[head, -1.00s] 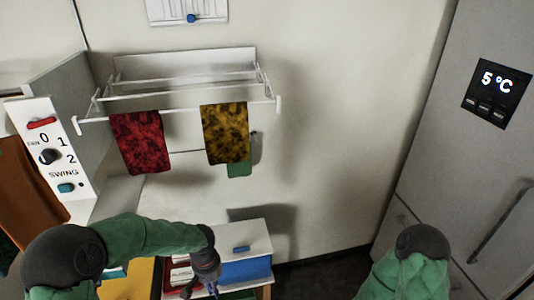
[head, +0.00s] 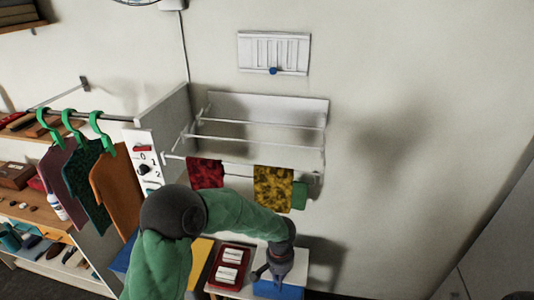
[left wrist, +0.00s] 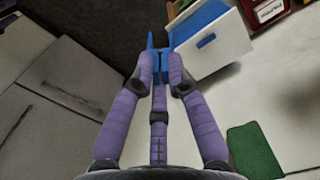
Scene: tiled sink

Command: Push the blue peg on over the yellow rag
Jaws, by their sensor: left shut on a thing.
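The yellow rag (head: 273,188), mottled with dark patches, hangs over the front bar of the wall drying rack in the head view. My left gripper (head: 272,273) is below it, pointing down near the white box, apart from the rag. In the left wrist view, my left gripper (left wrist: 160,62) is shut on the blue peg (left wrist: 151,44), whose blue part stands out beyond the fingertips. The peg cannot be made out clearly in the head view. My right gripper is not in view.
The white drying rack (head: 256,138) also bears a red rag (head: 205,172) left of the yellow one. A green cloth (head: 299,195) hangs just right of it. A red tray (head: 229,267) lies below. Hanging clothes (head: 117,190) are at left. The wall right of the rack is clear.

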